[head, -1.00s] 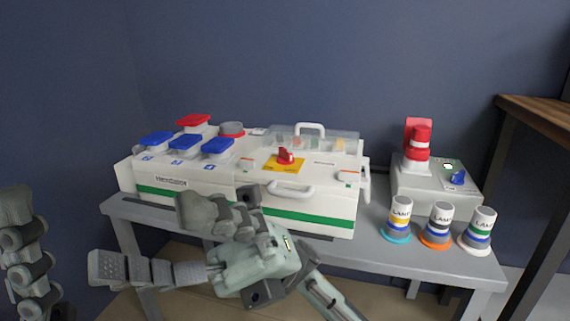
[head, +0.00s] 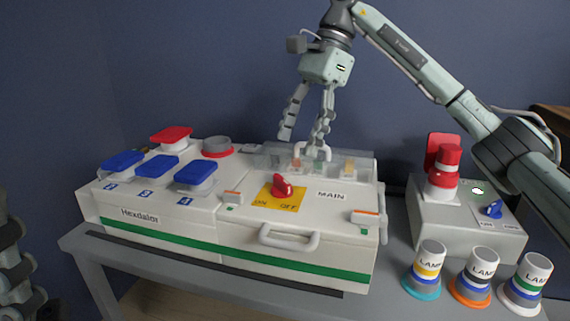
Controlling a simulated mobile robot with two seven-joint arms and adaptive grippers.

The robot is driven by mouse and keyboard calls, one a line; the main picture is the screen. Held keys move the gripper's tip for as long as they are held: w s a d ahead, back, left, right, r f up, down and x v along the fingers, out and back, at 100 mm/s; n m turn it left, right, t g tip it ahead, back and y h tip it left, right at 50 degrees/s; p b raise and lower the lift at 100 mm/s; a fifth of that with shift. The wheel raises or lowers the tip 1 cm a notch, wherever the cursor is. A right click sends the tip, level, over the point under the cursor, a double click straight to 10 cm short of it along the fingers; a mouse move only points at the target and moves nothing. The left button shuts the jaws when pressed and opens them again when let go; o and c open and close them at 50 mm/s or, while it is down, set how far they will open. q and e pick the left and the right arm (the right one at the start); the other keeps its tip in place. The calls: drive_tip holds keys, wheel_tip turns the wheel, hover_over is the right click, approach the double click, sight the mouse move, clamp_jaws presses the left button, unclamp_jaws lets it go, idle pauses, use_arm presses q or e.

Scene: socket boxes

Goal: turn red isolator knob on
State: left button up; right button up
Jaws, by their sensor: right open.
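The red isolator knob (head: 283,187) sits on a yellow plate (head: 277,200) on the lid of the white MAIN box (head: 335,235). The plate carries markings, with OFF readable on its right part. The knob's grip looks close to upright in the picture. My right gripper (head: 303,140) is open and empty, fingers pointing down, above and behind the knob near the box's back edge. It does not touch the knob. My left gripper (head: 12,250) shows only partly at the left edge, and its jaws are hard to read.
Blue-lidded sockets (head: 157,168) and a red-lidded socket (head: 171,137) stand on the left box. A clear cover (head: 355,160) with a handle is behind the knob. A grey box (head: 450,225) with a red plug and several lamps (head: 428,265) stand right on the grey table (head: 190,285).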

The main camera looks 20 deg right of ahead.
sight(283, 178)
drive_tip(key=b+x, duration=0.1)
drive_tip(key=x, duration=0.2)
drive_tip(key=b+x, duration=0.1)
drive_tip(key=x, duration=0.3)
drive_tip(key=shift+s+a+f, duration=0.2)
drive_tip(key=shift+s+a, duration=0.05)
drive_tip(key=c, duration=1.2)
